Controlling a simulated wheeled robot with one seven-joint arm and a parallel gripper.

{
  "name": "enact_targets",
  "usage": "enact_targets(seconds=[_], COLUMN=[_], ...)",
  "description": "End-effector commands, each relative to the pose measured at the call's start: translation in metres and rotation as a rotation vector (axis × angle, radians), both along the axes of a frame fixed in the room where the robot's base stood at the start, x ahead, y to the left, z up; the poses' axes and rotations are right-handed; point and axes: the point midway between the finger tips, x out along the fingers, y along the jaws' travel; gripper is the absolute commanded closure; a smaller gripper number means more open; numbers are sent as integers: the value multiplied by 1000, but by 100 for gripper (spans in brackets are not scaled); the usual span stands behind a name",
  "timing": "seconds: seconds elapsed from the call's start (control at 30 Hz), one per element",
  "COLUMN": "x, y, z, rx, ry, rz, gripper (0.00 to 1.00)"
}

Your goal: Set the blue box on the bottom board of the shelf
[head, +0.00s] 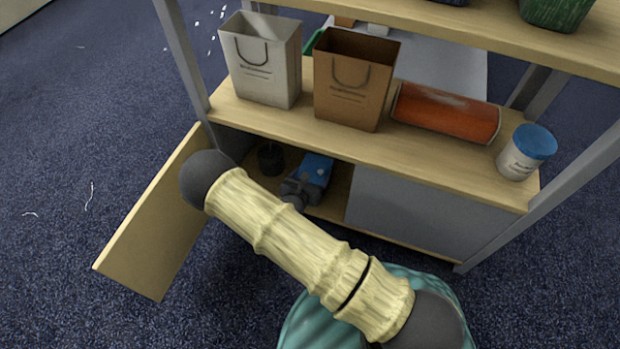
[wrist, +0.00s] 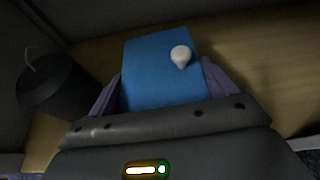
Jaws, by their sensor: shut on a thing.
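The blue box (head: 316,168) is inside the low compartment of the shelf, over its bottom board (head: 334,207). My gripper (head: 303,187) reaches in through the open front and is shut on the blue box. In the wrist view the blue box (wrist: 152,72) sits between the two purple-grey fingers of my gripper (wrist: 162,90), with a small white knob-like thing on its face. The bottom board (wrist: 230,60) shows around and behind the box. I cannot tell whether the box touches the board.
A dark cup-like thing (head: 271,158) stands left of the box, also close in the wrist view (wrist: 58,88). A wooden door (head: 155,220) hangs open at left; a grey panel (head: 420,212) covers the right. Paper bags (head: 262,62), an orange thing (head: 445,112) and a blue-lidded tub (head: 526,152) stand above.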

Motion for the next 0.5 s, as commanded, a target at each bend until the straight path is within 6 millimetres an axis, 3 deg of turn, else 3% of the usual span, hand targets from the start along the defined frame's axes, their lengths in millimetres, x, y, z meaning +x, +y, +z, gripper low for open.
enact_targets(seconds=[0.1,0.13,0.2,0.5], x=[0,0,0,-1], y=[-1,-1,-1,2], z=[-3,-3,-2,0], rx=[-1,-1,0,1], ry=[0,0,0,0], rz=[-2,-2,-1,4], gripper=[50,14,0,0])
